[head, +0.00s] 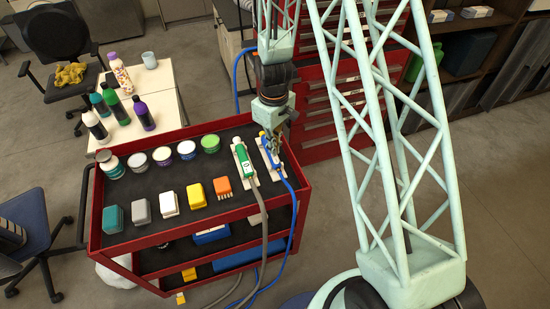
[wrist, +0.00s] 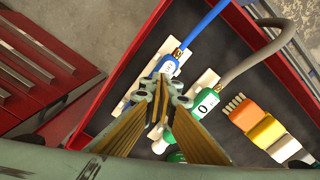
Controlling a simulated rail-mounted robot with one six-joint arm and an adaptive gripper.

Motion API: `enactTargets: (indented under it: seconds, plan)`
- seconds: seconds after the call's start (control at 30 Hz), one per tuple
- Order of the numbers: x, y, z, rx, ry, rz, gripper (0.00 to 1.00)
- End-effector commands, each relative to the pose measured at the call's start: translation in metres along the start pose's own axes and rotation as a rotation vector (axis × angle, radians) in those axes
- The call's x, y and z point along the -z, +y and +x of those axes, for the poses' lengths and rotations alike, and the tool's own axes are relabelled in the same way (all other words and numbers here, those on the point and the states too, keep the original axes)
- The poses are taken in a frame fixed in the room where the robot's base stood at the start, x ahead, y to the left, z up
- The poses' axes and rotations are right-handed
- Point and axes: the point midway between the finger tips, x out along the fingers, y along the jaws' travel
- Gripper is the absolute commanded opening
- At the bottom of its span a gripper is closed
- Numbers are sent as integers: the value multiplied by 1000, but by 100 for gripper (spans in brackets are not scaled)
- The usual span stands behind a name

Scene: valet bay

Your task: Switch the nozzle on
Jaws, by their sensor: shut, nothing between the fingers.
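Two nozzle-like tools lie on pale holders at the right end of the red cart's top tray. One is green (head: 243,158) with a grey hose and a white label that reads "0"; it also shows in the wrist view (wrist: 207,103). The other is blue (head: 270,151) with a blue hose and a white label; in the wrist view (wrist: 169,65) its body is partly hidden behind my fingers. My gripper (head: 279,138) is shut and empty, over the blue tool.
The red cart (head: 190,245) also carries several jars and a row of coloured brushes and blocks. A red drawer cabinet (head: 318,130) stands behind it on the right. A small table (head: 168,108) with bottles stands at the left. The hoses hang over the cart's front edge.

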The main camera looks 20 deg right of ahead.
Motion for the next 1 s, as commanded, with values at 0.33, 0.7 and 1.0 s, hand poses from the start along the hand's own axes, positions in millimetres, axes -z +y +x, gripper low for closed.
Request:
enactTargets:
  seconds: [0.33,0.7,1.0]
  plan:
    - [0,0,4,0,0,0,0]
    - [0,0,7,0,0,0,0]
    - [0,0,10,0,0,0,0]
